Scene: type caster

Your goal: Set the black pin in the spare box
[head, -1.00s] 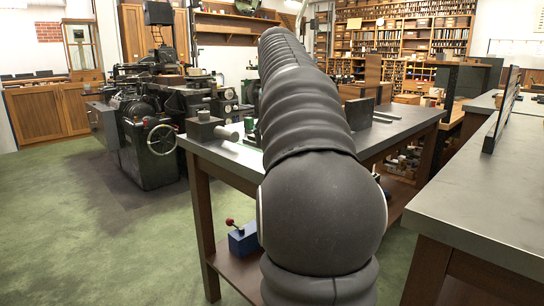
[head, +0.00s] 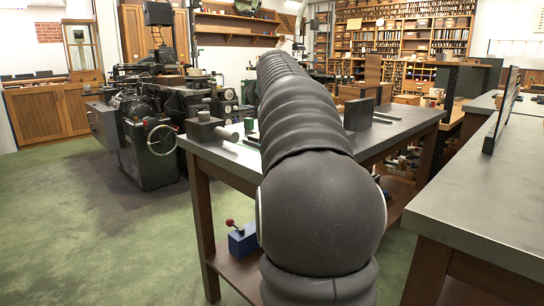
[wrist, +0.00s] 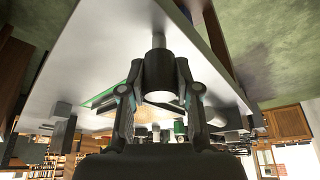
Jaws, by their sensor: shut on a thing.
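In the wrist view, my gripper (wrist: 159,82) is shut on a dark cylindrical piece, which I take to be the black pin (wrist: 159,70). Its pale round end faces the camera, and a thinner grey shaft shows beyond it. The grey bench top (wrist: 90,60) is behind the pin; I cannot tell whether they touch. In the head view, my own arm hides the gripper and the pin. I cannot pick out the spare box with certainty in either view.
A grey bench (head: 398,128) carries a dark block with a cylinder (head: 207,130) at its left end and an upright dark plate (head: 358,114). A blue box with a red knob (head: 242,240) sits on the lower shelf. Another bench (head: 485,190) stands at right. Green floor is open at left.

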